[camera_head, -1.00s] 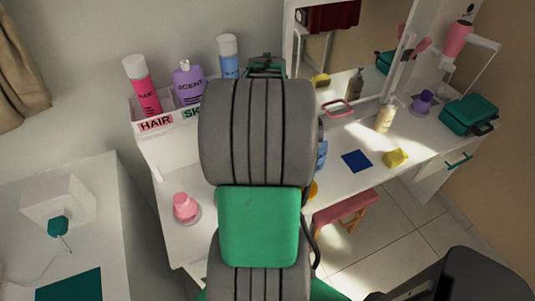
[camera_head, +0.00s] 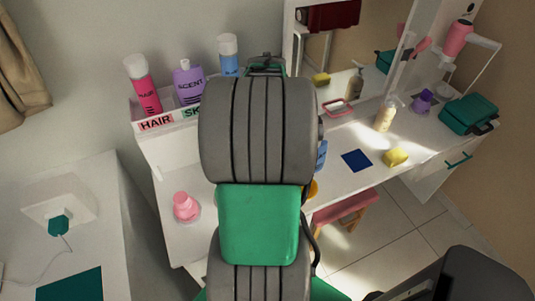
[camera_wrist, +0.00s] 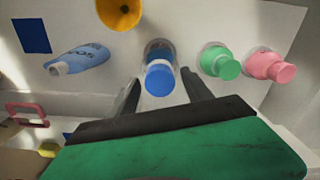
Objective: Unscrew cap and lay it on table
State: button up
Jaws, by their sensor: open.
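In the wrist view a container with a blue cap (camera_wrist: 159,79) stands on the white table (camera_wrist: 110,75), seen from above. My gripper (camera_wrist: 163,88) is open, with one dark finger on each side of the blue cap's line of sight. I cannot tell whether the fingers touch the cap. A green-capped container (camera_wrist: 221,63) and a pink-capped container (camera_wrist: 270,67) stand to the right of it. In the head view the pink-capped container (camera_head: 185,206) shows left of my arm, which hides the gripper and the blue cap.
A blue bottle (camera_wrist: 80,58) lies on its side and a yellow round vessel (camera_wrist: 119,12) stands beside it. Tall bottles (camera_head: 188,82) stand on the back shelf.

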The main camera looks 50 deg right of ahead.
jog(key=m, duration=0.8)
jog(key=shift+p, duration=0.4)
jog(key=m, duration=0.7)
jog(key=shift+p, duration=0.3)
